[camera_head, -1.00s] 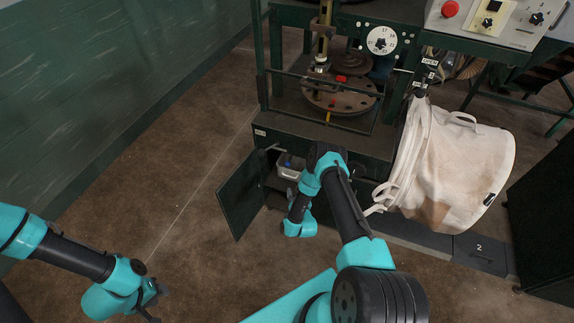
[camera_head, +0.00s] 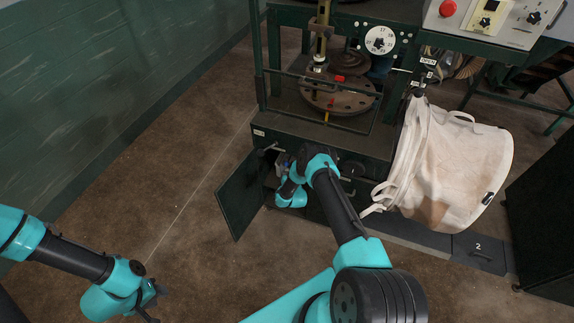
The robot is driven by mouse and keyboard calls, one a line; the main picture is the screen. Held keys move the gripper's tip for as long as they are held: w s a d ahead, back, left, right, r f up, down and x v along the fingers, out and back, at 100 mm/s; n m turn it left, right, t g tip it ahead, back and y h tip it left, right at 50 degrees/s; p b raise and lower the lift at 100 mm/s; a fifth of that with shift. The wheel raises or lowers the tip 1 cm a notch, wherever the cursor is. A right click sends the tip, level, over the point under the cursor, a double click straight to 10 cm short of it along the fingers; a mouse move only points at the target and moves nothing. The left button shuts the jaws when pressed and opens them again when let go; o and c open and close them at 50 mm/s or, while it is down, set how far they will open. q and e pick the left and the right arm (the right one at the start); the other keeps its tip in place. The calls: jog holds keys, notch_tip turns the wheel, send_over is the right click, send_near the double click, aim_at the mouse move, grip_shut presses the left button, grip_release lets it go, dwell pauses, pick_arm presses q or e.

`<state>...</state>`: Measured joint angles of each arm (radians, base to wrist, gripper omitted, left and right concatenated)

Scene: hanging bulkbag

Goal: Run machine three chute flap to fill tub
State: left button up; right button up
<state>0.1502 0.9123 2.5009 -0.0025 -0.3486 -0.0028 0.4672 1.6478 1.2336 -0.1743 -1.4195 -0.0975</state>
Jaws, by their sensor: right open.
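A dark green machine (camera_head: 322,138) has a round turntable (camera_head: 340,98) behind a guard frame. Its lower left cabinet door (camera_head: 241,193) stands open. My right arm reaches to the cabinet opening. My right gripper (camera_head: 283,164) is open, small in view and partly hidden by its wrist; I see nothing held in it. A light-coloured tub inside the cabinet is almost wholly hidden behind this arm. A small label reading OPEN (camera_head: 428,62) sits by the levers at the machine's right. I cannot pick out a chute flap. My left gripper (camera_head: 156,303) is open and empty over the floor.
A cream bulk bag (camera_head: 450,165) hangs at the machine's right side. A low dark box marked 2 (camera_head: 479,250) lies below it. A control panel (camera_head: 485,20) with a red button is at top right. The floor left of the cabinet door is clear.

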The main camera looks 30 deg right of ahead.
jog(key=shift+x, duration=1.35)
jog(key=shift+c, duration=0.5)
grip_shut()
